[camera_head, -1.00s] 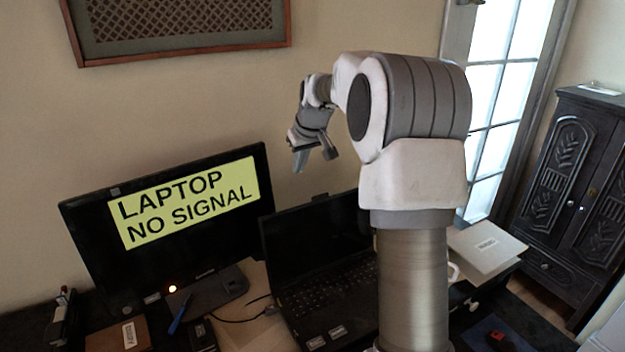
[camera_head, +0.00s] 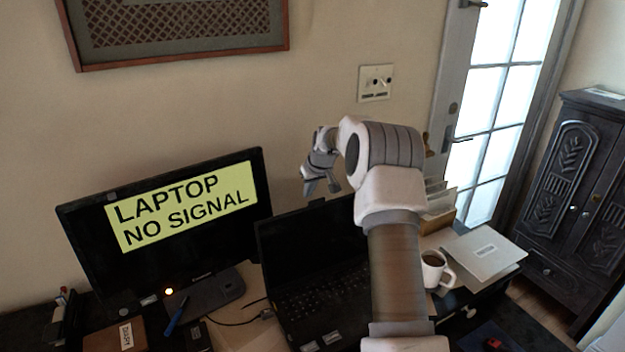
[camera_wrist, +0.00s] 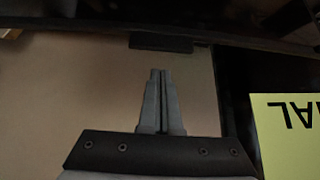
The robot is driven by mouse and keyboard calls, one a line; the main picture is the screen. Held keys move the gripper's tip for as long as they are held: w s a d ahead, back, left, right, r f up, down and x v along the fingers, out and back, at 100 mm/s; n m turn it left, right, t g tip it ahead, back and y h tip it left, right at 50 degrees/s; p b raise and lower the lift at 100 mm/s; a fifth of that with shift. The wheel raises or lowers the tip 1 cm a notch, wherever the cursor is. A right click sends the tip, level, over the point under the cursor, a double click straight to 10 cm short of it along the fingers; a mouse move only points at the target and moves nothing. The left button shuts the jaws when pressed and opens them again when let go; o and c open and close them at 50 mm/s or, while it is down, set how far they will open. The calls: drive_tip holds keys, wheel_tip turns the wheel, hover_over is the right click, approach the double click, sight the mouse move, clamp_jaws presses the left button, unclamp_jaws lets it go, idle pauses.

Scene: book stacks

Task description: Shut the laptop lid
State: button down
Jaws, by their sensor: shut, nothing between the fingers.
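The black laptop (camera_head: 310,238) stands open on the desk, its dark screen raised and its keyboard (camera_head: 325,300) showing in front. My arm hides its right side. A small tab on the lid's top edge shows in the wrist view (camera_wrist: 160,42), beyond my fingertips. My gripper (camera_head: 322,191) is above the lid's top edge, empty. In the wrist view my gripper (camera_wrist: 160,72) has its two fingers together, pointing toward the lid edge, with a gap visible in the picture. How far it is from the lid in depth I cannot tell.
A monitor (camera_head: 100,255) with a yellow label (camera_head: 180,208) stands left of the laptop. A white mug (camera_head: 434,270) and a pale closed folder-like item (camera_head: 484,252) are to the right. A blue pen (camera_head: 176,314) lies in front of the monitor. The wall behind is close.

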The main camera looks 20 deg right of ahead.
drive_tip(key=s, duration=0.2)
drive_tip(key=s+r, duration=0.1)
drive_tip(key=s, duration=0.1)
drive_tip(key=shift+d, duration=0.15)
drive_tip(key=shift+s, duration=0.2)
idle(0.4)
